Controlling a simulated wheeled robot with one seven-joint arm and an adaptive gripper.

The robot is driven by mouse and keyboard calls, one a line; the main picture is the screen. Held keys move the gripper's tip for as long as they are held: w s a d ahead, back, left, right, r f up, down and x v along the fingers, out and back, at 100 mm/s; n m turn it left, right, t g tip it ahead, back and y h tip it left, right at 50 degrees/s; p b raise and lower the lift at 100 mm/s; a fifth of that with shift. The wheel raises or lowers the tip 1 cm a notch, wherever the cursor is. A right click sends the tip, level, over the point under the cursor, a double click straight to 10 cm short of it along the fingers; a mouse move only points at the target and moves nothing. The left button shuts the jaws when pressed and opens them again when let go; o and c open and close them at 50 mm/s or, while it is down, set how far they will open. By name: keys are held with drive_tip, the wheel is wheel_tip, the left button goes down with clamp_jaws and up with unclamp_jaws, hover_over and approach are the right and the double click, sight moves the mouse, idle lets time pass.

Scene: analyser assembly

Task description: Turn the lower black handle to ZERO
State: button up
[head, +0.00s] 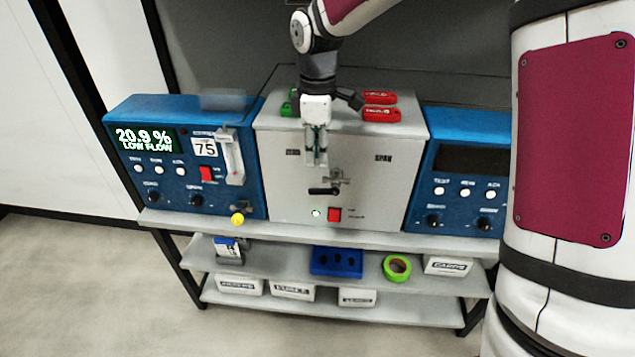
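The grey panel box (275,180) stands in the middle of the top shelf. A lower black handle (322,191) lies about level on its front, with its long end to the left and a metal fitting (338,176) above its right end. A small dark label (292,152) at the upper left looks like ZERO, but is hard to read. The SPAN label (383,158) is at the upper right. My gripper (316,163) points down in front of the panel, above the handle and apparently apart from it. Its fingers look close together; their gap is unclear. It hides the panel behind it.
A blue analyser (180,170) reading 20.9 % LOW FLOW stands left; another blue unit (460,200) stands right, partly behind my arm. Red tags (380,114) lie on the box. A red switch (334,214) is below the handle. A yellow knob (237,218) sticks out front left.

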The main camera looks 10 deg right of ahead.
sight(318, 189)
wheel_tip(318, 189, down, 9)
drive_tip(key=shift+f, duration=0.15)
idle(0.4)
clamp_jaws()
